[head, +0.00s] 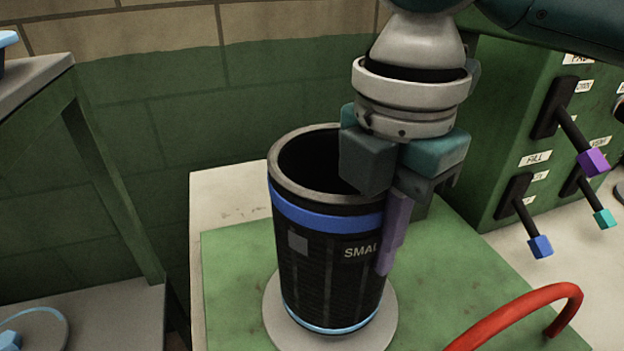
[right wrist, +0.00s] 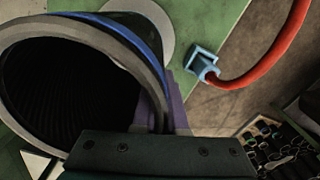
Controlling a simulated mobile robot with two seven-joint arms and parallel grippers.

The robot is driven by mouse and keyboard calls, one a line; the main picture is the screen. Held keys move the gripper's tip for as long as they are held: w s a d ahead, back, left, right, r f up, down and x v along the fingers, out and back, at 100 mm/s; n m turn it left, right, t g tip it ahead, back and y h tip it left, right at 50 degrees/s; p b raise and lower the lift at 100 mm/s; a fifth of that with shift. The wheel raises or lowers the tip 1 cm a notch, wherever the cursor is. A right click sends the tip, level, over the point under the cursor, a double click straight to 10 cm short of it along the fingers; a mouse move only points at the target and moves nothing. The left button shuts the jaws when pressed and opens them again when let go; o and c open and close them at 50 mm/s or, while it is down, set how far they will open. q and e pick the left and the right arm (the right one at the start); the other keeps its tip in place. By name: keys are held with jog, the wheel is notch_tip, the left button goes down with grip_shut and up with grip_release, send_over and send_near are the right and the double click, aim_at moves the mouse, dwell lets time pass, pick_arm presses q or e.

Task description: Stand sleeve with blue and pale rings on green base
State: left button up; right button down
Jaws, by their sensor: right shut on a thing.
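The sleeve (head: 325,265) is a black upright cylinder with a grey rim, a blue ring near the top, a pale blue ring at the bottom and a partly covered "SMAL" label. It is over the pale round disc (head: 273,312) on the green base (head: 235,270); I cannot tell whether its bottom touches. My right gripper (head: 385,225) is shut on the sleeve's wall at the right side of its rim, with a purple finger outside. The right wrist view shows the sleeve's open mouth (right wrist: 70,85) close up. My left gripper is not in view.
A red hose (head: 530,302) arches at the front right, with a blue end fitting (right wrist: 203,63). A green panel with several levers (head: 520,212) stands at the right. A green-legged table (head: 110,180) is at the left. A brick wall (head: 150,110) is behind.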

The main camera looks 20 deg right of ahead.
jog(key=shift+f, duration=1.3)
jog(key=c, duration=1)
grip_release()
jog(key=shift+o, duration=0.2)
notch_tip(320, 180, up, 12)
jog(key=shift+r, duration=0.15)
